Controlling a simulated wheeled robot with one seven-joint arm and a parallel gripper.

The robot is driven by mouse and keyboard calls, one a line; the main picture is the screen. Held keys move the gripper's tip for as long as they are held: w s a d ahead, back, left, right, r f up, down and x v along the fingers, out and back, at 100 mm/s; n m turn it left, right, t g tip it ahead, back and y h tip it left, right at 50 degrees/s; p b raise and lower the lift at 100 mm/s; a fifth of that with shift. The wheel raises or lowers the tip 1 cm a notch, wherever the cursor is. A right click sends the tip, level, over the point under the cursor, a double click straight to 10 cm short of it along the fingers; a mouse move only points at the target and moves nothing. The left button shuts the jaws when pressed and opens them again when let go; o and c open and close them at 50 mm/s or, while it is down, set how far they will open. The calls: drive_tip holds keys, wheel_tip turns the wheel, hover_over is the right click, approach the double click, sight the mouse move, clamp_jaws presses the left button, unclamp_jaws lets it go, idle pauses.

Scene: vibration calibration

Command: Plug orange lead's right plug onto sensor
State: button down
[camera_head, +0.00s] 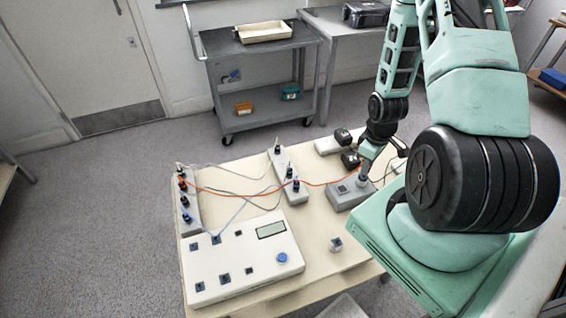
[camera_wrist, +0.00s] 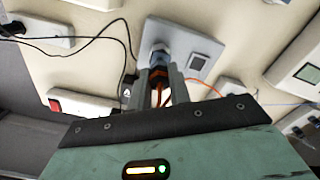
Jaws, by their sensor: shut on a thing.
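The orange lead (camera_head: 232,192) runs across the table from the left plug strip to my gripper (camera_head: 366,172) at the right. In the wrist view, my gripper (camera_wrist: 155,88) is shut on the lead's orange-and-black plug (camera_wrist: 158,75). The sensor (camera_wrist: 159,54), a pale and bluish cylinder, stands on a grey block (camera_wrist: 204,47) right in line with the plug. The plug appears to meet the sensor, but I cannot tell how fully it is seated. In the head view the grey block (camera_head: 344,200) lies beneath my gripper, which hides most of the plug and sensor.
A white box with a display (camera_head: 225,265) fills the table's front left. Plug strips stand at the left (camera_head: 191,208) and middle (camera_head: 291,178). A small block (camera_head: 336,244) sits near the front edge. Dark devices lie behind the grey block. A grey cart (camera_head: 262,75) stands behind the table.

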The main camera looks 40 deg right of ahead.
drive_tip(key=shift+f+b, duration=0.55)
drive_tip(key=shift+f, duration=0.45)
idle(2.6)
drive_tip(key=m, duration=0.4)
idle(0.3)
drive_tip(key=m, duration=0.2)
drive_tip(key=shift+m, duration=1)
